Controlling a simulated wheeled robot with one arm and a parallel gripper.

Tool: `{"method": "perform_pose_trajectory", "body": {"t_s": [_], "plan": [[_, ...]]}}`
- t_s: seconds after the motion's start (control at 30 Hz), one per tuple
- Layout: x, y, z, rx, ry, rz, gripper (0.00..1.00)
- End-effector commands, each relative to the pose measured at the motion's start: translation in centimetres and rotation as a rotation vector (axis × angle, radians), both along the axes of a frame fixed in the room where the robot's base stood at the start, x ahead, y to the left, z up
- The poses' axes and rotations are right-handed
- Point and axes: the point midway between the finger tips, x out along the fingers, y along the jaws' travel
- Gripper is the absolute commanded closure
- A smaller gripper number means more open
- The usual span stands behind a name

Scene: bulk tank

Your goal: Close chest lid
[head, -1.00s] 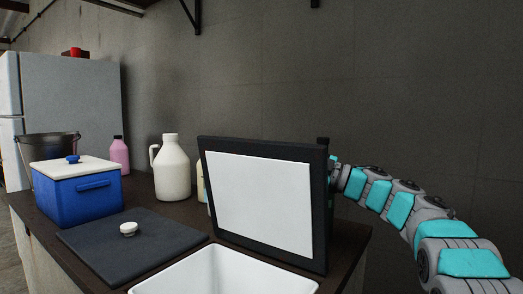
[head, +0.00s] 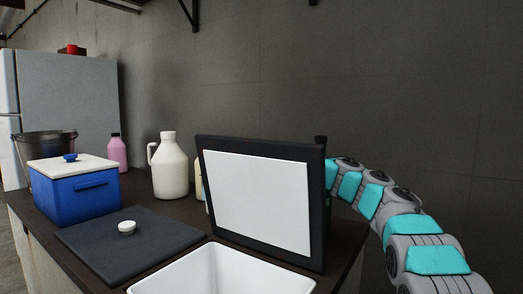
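The chest lid (head: 258,203) stands upright, dark-framed with a white inner panel, at the back edge of the white open chest basin (head: 225,270). The basin is cut off by the bottom of the picture. My arm comes in from the right and reaches behind the lid's right edge. My gripper is hidden behind the lid, so its fingers and any contact with the lid do not show.
A flat dark panel with a white knob (head: 127,228) lies left of the basin. A blue cooler (head: 75,196), a black bucket (head: 45,145), a white jug (head: 170,170) and a pink bottle (head: 117,152) stand farther back. A grey fridge (head: 70,95) stands behind.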

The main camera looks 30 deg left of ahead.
Motion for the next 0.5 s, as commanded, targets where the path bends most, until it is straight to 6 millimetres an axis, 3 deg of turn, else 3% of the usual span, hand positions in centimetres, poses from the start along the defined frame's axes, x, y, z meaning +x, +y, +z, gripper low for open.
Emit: {"method": "perform_pose_trajectory", "body": {"t_s": [0.17, 0.5], "plan": [[0.0, -0.01, 0.0, 0.0, 0.0, 0.0, 0.99], [0.0, 0.0, -0.04, 0.0, 0.0, 0.0, 1.0]]}}
